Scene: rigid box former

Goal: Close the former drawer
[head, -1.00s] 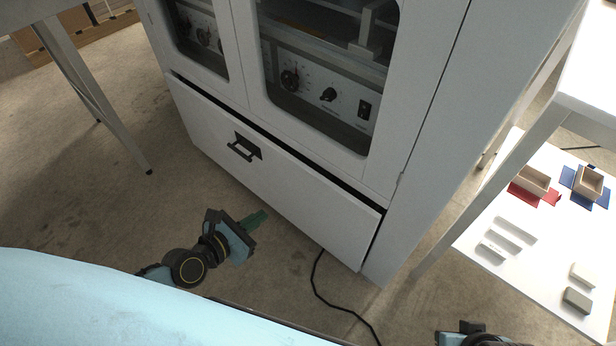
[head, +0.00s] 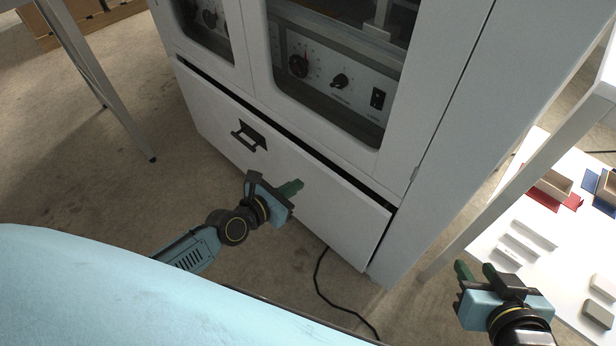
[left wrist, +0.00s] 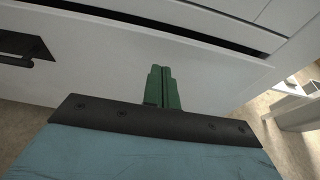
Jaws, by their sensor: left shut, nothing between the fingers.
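The former drawer (head: 215,118) is the white front panel at the bottom of the white cabinet, with a black handle (head: 249,136). A dark gap runs along its top edge, so it stands slightly out. In the left wrist view the drawer front (left wrist: 105,75) fills much of the picture, with the handle (left wrist: 22,48) at left. My left gripper (head: 292,188) is shut and empty, fingers pointing at the drawer front, right of the handle; I cannot tell whether they touch. Its green fingers lie together in the left wrist view (left wrist: 162,88). My right gripper (head: 475,270) is open and empty, right of the cabinet.
The cabinet (head: 440,130) has windowed doors above the drawer. A black cable (head: 318,285) lies on the floor below it. A white table with small boxes (head: 549,186) and pale blocks stands at right. A metal table leg (head: 105,95) is at left.

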